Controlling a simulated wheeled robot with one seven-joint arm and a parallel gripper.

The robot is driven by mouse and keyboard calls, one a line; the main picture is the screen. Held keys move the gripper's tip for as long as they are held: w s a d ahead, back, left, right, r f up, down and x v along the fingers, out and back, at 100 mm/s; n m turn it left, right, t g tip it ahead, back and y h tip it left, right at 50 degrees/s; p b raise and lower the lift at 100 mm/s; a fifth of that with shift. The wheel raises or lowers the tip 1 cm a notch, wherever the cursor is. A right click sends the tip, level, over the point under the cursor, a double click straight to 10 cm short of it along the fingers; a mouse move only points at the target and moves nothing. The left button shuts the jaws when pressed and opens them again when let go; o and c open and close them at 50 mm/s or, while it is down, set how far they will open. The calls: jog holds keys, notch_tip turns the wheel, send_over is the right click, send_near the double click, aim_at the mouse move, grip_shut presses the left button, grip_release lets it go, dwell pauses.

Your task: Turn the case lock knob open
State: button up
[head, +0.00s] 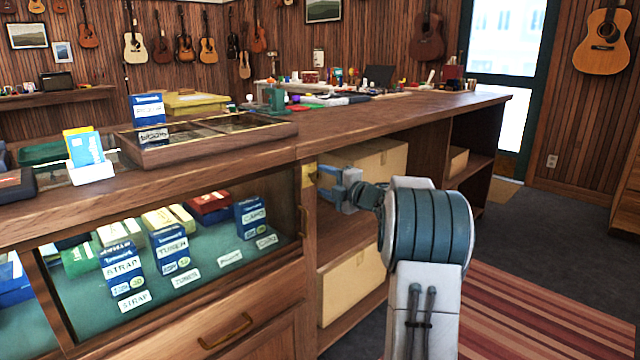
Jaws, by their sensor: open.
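The glass-fronted display case (305,262) is built into the wooden counter and fills the left foreground. A small brass-coloured piece, which looks like the lock knob (308,174), shows on the case's right end post. My gripper (324,178) reaches in from the right, with its fingers pointing left at this piece. The gripper is open. Its fingers are small here and partly overlap the area beside the knob, so I cannot tell whether they touch it or stand around it. The knob's turn angle is too small to read.
Boxes marked strap, tuner and capo (250,218) stand inside the case. A wooden tray (205,140) and a card holder (90,168) sit on the countertop. Open shelves with cardboard boxes (352,285) lie behind my arm. A striped rug (545,315) covers the floor at right.

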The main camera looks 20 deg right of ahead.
aim_at(314, 177)
jog(key=shift+x, duration=1.3)
jog(key=c, duration=1)
jog(key=shift+o, duration=0.2)
